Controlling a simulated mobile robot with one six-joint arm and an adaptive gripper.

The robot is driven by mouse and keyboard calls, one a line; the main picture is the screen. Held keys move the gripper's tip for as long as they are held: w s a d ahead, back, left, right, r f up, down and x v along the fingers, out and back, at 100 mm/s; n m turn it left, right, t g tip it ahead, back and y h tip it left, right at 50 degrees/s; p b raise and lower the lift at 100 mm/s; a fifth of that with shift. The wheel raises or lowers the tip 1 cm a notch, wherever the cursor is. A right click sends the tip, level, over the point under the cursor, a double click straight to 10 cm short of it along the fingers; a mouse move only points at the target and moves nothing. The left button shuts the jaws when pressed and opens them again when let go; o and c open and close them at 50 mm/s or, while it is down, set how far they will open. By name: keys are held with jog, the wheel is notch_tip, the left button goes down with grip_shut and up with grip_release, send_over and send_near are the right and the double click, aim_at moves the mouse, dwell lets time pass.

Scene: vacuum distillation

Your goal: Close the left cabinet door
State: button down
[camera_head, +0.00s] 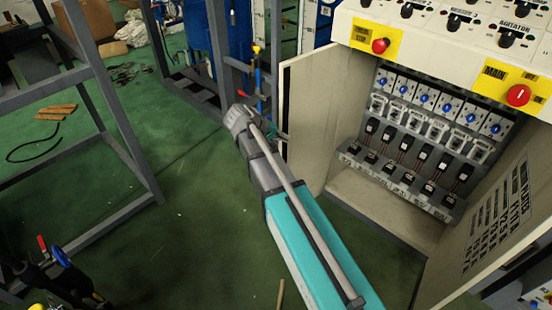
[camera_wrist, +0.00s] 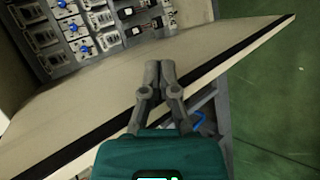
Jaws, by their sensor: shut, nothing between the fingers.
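The left cabinet door (camera_head: 318,112) is a cream panel standing open, swung outward from the left side of the cabinet. In the wrist view the door (camera_wrist: 80,100) runs diagonally across the picture, with a dark strip along its edge. My gripper (camera_head: 282,134) is beside the door's free outer edge in the head view, partly hidden behind my wrist. In the wrist view my gripper (camera_wrist: 160,66) is shut and empty, its fingers overlapping the door's edge. I cannot tell whether they touch it.
The open cabinet shows rows of breakers and switches (camera_head: 425,130). The right door (camera_head: 490,230) also stands open. Above is a panel with red stop buttons (camera_head: 380,46). Grey metal frames (camera_head: 105,90) stand to the left. Green floor (camera_head: 200,215) is free between them.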

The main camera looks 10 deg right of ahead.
aim_at(280, 146)
jog(key=w+a+f+t+h+b, duration=0.1)
jog(key=w+a+f+h+b, duration=0.2)
jog(key=b, duration=0.9)
jog(key=w+a+f+n+t+h+b, duration=0.1)
jog(key=w+a+f+h+b, duration=0.3)
jog(key=w+a+f+b, duration=0.4)
notch_tip(280, 146, down, 4)
jog(key=a+t+b, duration=0.1)
jog(key=b, duration=0.3)
jog(key=shift+w+r+t+b, duration=0.2)
jog(key=shift+w+t+b, duration=0.1)
jog(key=shift+w+b, duration=0.1)
jog(key=shift+d, duration=0.15)
jog(key=d, duration=1.1)
jog(key=shift+s+d, duration=0.25)
jog(key=shift+s, duration=0.1)
jog(key=shift+s, duration=0.1)
